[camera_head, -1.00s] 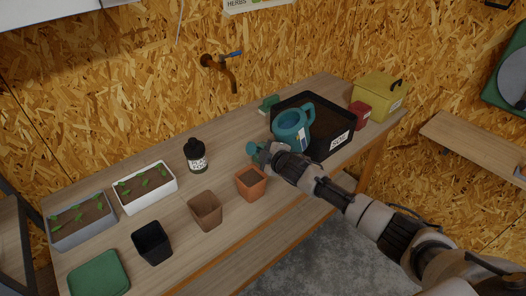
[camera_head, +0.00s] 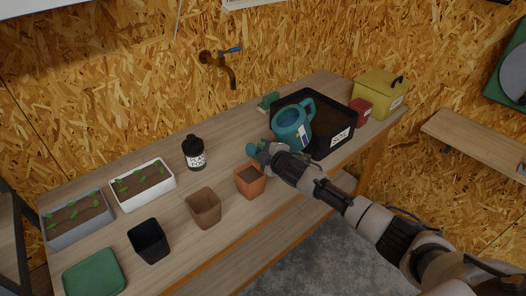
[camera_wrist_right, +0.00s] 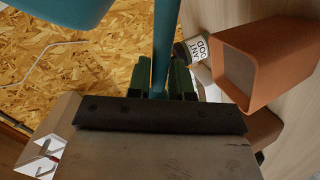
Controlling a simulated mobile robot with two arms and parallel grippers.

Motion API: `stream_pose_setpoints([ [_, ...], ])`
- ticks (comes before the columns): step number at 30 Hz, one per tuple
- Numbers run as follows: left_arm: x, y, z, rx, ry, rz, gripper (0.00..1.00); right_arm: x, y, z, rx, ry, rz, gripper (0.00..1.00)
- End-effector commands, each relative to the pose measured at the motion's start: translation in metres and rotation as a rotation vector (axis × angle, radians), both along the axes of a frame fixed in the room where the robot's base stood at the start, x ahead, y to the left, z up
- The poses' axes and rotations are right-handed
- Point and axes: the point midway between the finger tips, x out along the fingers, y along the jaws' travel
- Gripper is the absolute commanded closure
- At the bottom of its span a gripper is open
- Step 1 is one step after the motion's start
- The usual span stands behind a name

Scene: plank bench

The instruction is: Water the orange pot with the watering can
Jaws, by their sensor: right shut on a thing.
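The teal watering can (camera_head: 289,131) is in my right gripper (camera_head: 262,153), above the bench and in front of the soil tray. In the right wrist view the gripper (camera_wrist_right: 160,88) is shut on a narrow teal part of the can (camera_wrist_right: 161,45). The can's body fills that view's upper left. A teal end of the can (camera_head: 252,149) shows just left of the gripper in the head view. The orange pot (camera_head: 250,184) stands upright at the bench's front edge, just below the gripper in the picture. It also shows in the wrist view (camera_wrist_right: 286,62). My left gripper is out of view.
A black soil tray (camera_head: 325,149), a red box (camera_head: 362,111) and a yellow box (camera_head: 380,95) stand at the right. A brown pot (camera_head: 204,209), black pot (camera_head: 149,242), plant-food bottle (camera_head: 194,155) and white seedling box (camera_head: 143,187) stand left. A tap (camera_head: 222,66) is on the wall.

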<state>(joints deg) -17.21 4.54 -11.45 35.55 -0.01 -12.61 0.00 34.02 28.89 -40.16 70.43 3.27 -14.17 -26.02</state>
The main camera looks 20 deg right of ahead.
Motion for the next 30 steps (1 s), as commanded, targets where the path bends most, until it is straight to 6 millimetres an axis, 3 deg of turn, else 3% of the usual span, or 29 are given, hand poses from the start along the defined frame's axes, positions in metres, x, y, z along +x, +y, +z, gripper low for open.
stream_pose_setpoints([
  [30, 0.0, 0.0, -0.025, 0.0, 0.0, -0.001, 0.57, 0.001, -0.001, -0.013, -0.106, -0.043, 0.001, 1.0],
])
